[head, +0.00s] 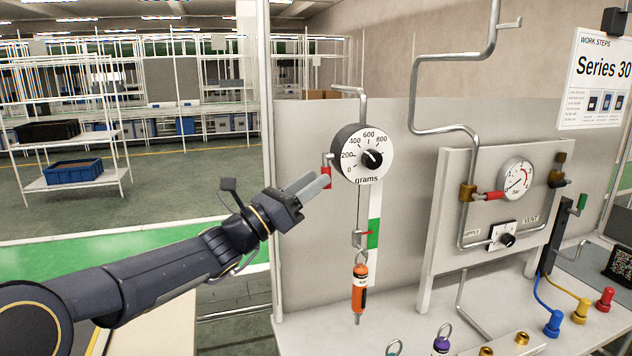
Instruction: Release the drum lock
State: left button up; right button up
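A round drum dial (362,154) marked "grams" hangs on the grey back panel, with a black knob and pointer at its centre. A small lever with a red grip (326,177) sticks out at the drum's left side and hangs down. My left gripper (322,181) reaches in from the left, its two grey fingers close together and their tips at the red grip. I cannot tell whether they touch or hold it. An orange cylinder (359,288) hangs upright by a ring from a hook below the drum, beside a green and white strip. My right gripper is not in view.
A gauge panel (440,240) with pipes, a bar gauge (516,179) and valves stands to the right. A purple-topped weight (441,344), brass fittings and blue, yellow and red connectors sit on the bench. Shelving stands far behind on the left.

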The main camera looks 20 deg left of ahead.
pick_arm(q)
jog(key=b+v, duration=0.1)
jog(key=v, duration=0.5)
jog(key=shift+s+f, duration=0.1)
